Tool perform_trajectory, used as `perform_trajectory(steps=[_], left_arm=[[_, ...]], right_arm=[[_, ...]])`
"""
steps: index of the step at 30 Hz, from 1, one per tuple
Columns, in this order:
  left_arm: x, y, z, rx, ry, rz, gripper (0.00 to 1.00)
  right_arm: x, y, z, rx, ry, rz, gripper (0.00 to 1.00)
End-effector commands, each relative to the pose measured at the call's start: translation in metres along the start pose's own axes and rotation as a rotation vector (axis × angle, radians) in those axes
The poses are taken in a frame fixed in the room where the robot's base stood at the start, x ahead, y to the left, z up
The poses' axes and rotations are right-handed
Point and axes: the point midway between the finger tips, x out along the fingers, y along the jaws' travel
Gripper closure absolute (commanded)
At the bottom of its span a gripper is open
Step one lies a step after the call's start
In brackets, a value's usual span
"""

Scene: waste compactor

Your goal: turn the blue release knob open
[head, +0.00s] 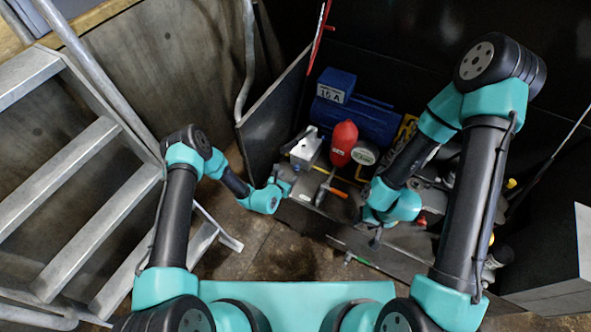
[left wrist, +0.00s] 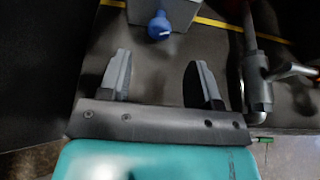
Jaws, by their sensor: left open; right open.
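In the head view the box (head: 304,150) stands left of a red cylinder. My left gripper (left wrist: 159,64) is open, its two fingers apart with nothing between them. The knob lies just beyond the fingertips, roughly centred between them and not touching. In the head view my left gripper (head: 287,184) is just in front of the box. My right gripper (head: 376,238) hangs lower right, small and partly hidden by its arm.
A red cylinder (head: 343,142), a round gauge (head: 365,154) and a blue motor (head: 357,110) stand behind. An orange-handled tool (head: 334,190) lies right of my left gripper. A dark panel (head: 270,118) rises at the left. Metal stairs (head: 82,167) stand further left.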

Motion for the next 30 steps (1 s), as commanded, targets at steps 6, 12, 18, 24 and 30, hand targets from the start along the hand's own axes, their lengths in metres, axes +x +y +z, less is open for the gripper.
perform_trajectory(steps=[6, 12, 18, 24, 30], left_arm=[[0.035, 0.000, 0.000, 0.002, -0.001, 0.000, 0.42], [0.062, 0.000, 0.000, 0.001, -0.001, 0.000, 0.42], [0.079, 0.000, 0.000, 0.000, 0.000, 0.001, 0.42], [0.083, 0.001, 0.000, -0.001, 0.001, 0.001, 0.42], [0.083, 0.001, 0.000, -0.001, 0.001, 0.000, 0.45]], right_arm=[[0.000, 0.000, 0.000, 0.000, 0.000, 0.000, 0.55], [0.000, 0.000, 0.000, 0.000, 0.000, 0.000, 0.55], [0.000, 0.000, 0.000, 0.000, 0.000, 0.000, 0.55], [0.000, 0.000, 0.000, 0.000, 0.000, 0.000, 0.55], [0.000, 0.000, 0.000, 0.000, 0.000, 0.000, 0.55]])
